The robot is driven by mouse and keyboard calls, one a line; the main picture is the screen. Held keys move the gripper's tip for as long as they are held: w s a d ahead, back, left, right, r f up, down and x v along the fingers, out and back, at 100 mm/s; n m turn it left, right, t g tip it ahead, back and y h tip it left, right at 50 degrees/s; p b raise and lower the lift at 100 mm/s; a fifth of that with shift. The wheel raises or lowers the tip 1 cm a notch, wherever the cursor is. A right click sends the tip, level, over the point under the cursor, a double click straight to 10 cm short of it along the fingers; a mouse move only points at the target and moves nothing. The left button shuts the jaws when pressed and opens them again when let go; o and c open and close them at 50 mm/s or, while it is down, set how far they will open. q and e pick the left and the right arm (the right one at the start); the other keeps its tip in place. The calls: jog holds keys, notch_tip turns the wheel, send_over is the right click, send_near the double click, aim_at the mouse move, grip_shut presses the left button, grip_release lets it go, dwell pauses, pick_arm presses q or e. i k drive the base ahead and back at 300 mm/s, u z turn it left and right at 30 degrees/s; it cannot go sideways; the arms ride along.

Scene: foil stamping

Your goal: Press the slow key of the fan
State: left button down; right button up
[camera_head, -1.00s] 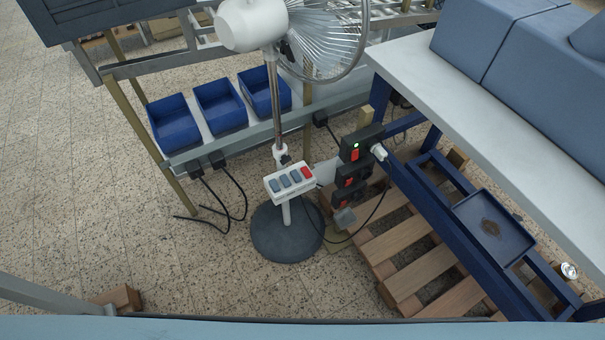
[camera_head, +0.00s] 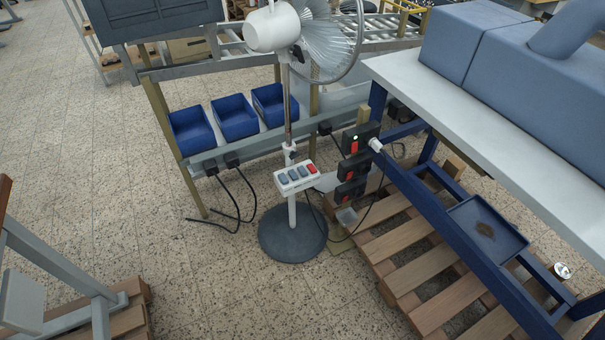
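The standing fan has a white motor housing (camera_head: 271,27), a wire cage (camera_head: 328,40), a metal pole (camera_head: 287,105) and a round dark base (camera_head: 293,235). A white key box (camera_head: 297,178) is fixed on its pole. The box carries a row of grey-blue keys (camera_head: 293,175) and one red key (camera_head: 311,169) at the right end. The key labels are too small to read, so I cannot tell which one is slow. Neither of my grippers is in view.
Blue bins (camera_head: 235,117) sit on a rack behind the fan. A power strip (camera_head: 354,160) with a lit green lamp hangs right of it, on a blue-legged table (camera_head: 430,100). A wooden pallet (camera_head: 430,265) lies beneath. Cables run over the floor. Floor in front of the fan is clear.

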aim_at(301, 170)
jog(key=z, duration=0.3)
jog(key=i, duration=1.35)
jog(key=u, duration=0.15)
